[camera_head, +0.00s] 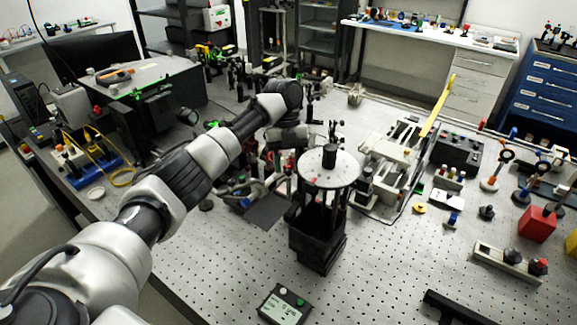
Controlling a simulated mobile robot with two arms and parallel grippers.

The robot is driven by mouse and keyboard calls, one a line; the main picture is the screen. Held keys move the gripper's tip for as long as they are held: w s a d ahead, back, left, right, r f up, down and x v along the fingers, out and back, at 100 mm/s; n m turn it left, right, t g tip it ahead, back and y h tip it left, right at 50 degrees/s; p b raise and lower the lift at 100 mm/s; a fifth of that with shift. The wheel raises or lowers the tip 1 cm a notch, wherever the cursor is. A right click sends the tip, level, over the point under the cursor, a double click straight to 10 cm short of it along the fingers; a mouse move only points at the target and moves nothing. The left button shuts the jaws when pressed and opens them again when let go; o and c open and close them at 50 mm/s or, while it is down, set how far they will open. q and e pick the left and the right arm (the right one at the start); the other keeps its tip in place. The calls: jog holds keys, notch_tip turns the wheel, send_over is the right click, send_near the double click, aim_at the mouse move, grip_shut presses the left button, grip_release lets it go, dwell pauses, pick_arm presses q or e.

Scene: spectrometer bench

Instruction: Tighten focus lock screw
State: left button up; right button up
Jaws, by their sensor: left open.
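My left arm reaches in from the left, and its gripper (288,140) is at the middle of the view, just left of and behind a round white plate (342,172). The gripper is open; its fingertips are small and partly lost against dark parts behind. The plate sits on thin posts above a black square stand (318,245), with a black cylinder (329,156) upright on top of it. I cannot make out the focus lock screw; it is too small or hidden. I cannot tell whether the gripper touches anything. My right gripper is not in view.
The perforated bench top (385,270) is mostly bare at the front. A small display box (284,305) is at the front edge. A pale metal instrument (392,160) stands right of the plate. A red block (538,224) and a switch strip (508,262) are at the right.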

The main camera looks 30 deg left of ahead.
pick_arm(q)
jog(key=p+v, duration=0.1)
jog(key=v, duration=0.8)
jog(key=shift+r, duration=0.4)
jog(key=shift+w+a, duration=0.1)
jog(key=shift+a, duration=0.05)
